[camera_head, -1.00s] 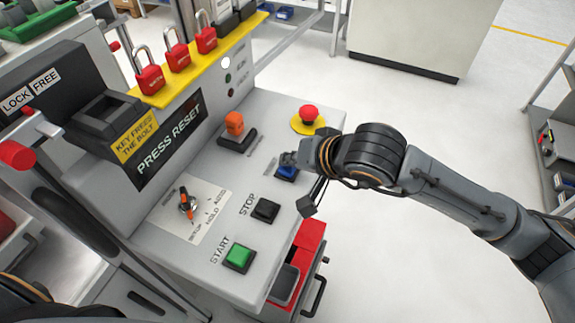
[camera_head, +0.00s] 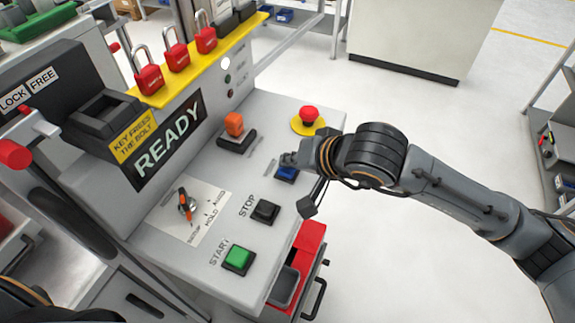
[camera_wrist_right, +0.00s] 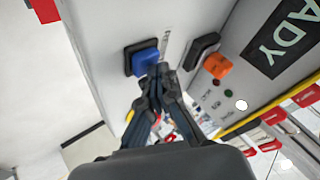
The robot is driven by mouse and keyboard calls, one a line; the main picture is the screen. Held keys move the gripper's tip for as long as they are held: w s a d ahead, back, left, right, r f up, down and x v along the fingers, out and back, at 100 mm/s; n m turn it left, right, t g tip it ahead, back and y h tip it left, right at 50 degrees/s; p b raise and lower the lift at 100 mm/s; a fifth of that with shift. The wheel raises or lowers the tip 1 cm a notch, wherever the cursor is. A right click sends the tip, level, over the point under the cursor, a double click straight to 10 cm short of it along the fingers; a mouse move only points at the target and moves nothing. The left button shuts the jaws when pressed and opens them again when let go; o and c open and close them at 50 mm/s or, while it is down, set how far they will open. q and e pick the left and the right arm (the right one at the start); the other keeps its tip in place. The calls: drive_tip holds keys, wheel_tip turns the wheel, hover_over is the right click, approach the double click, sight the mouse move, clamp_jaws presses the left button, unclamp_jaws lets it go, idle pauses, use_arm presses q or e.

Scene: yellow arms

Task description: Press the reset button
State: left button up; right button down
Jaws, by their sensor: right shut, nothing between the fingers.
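The blue button (camera_head: 286,173), which I take to be the reset button, sits on the grey sloping panel (camera_head: 262,110). My right gripper (camera_head: 289,160) is shut and empty, with its tips at the blue button in the head view. In the right wrist view the blue button (camera_wrist_right: 146,60) stands in a dark square frame, and the shut fingertips (camera_wrist_right: 158,72) are at its edge, seeming to touch it. The label beside it is too small to read. The display (camera_head: 168,146) reads READY. My left gripper is not in view.
A red emergency button (camera_head: 309,113) on a yellow disc, an orange switch (camera_head: 234,124), a black STOP button (camera_head: 265,211), a green START button (camera_head: 238,258) and a rotary selector (camera_head: 186,204) share the panel. Red padlocks (camera_head: 176,56) hang above. Open floor lies to the right.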

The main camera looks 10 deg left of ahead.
sight(290, 171)
drive_tip(key=shift+r, duration=0.65)
drive_tip(key=shift+r+p, duration=0.55)
drive_tip(key=shift+r, duration=2)
drive_tip(key=shift+s, duration=0.1)
